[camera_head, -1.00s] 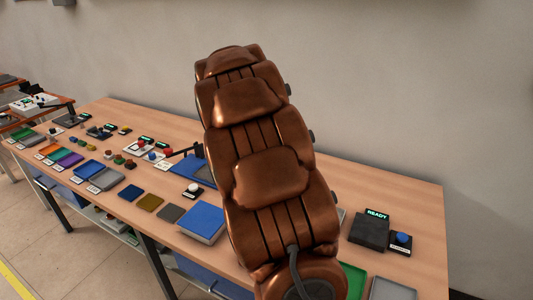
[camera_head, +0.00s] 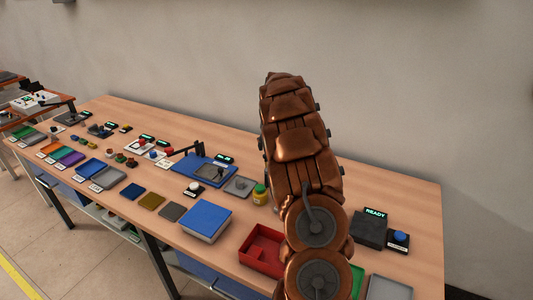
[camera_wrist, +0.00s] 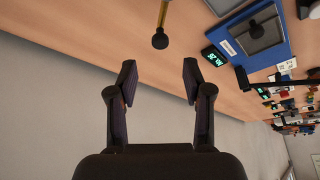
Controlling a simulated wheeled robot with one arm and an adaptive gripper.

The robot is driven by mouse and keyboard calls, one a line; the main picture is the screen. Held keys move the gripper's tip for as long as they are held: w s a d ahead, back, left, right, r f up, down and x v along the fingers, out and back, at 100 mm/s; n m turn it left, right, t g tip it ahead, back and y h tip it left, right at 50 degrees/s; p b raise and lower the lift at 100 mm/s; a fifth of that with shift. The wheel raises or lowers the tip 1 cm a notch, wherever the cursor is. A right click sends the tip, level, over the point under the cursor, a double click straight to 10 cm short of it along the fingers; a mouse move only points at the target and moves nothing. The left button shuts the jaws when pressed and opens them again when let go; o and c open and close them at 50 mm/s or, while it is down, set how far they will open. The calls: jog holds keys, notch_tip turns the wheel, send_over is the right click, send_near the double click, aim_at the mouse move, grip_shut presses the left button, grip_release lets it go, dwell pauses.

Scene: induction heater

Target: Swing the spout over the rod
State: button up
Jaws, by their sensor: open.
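In the wrist view my gripper (camera_wrist: 157,78) is open, with nothing between its fingers. Beyond the fingertips, apart from them, is a thin yellow stick (camera_wrist: 164,13) with a dark rounded end (camera_wrist: 160,41); I cannot tell if this is the rod or the spout. To the right is a blue board (camera_wrist: 262,48) with a grey plate and a dark knob (camera_wrist: 256,30). A black bar (camera_wrist: 243,79) stands at its edge; in the head view a dark bar (camera_head: 185,150) reaches left from that board (camera_head: 182,167). My arm hides my gripper in the head view.
A lit green display (camera_wrist: 216,58) sits by the board. In the head view, a yellow bottle (camera_head: 260,195), a red tray (camera_head: 247,258), a blue box (camera_head: 205,221) and a dark READY unit (camera_head: 368,231) stand on the wooden table (camera_head: 420,200).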

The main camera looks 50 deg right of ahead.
jog(key=shift+p+x, duration=1.2)
jog(key=shift+x, duration=2.25)
jog(key=shift+w, duration=0.1)
jog(key=shift+c, duration=0.4)
grip_shut()
